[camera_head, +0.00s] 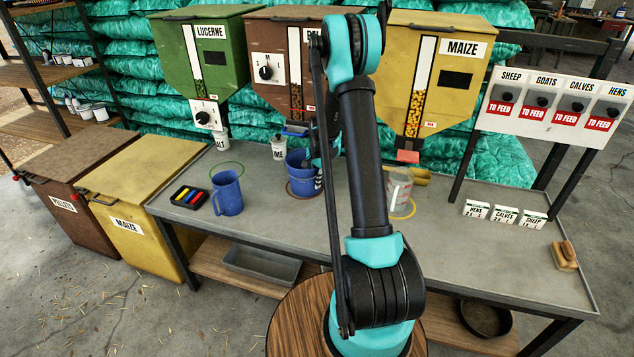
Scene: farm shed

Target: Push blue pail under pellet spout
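The blue pail (302,178) stands upright on the grey bench, on or within a brown ring mark (289,191), below the brown pellet hopper (278,43). The hopper's label is partly hidden by my arm. A blue-edged spout piece (295,131) shows at the hopper's bottom, above the pail. My gripper (314,160) is at the pail's right side, mostly hidden behind my arm. I cannot tell whether it touches the pail or how its fingers stand.
A blue jug (227,193) and a tray of coloured bars (189,197) stand left. A clear measuring cup (398,188) stands under the yellow maize hopper (425,70). Small label cards (505,215) and a brush (564,256) are at right. The bench front is mostly clear.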

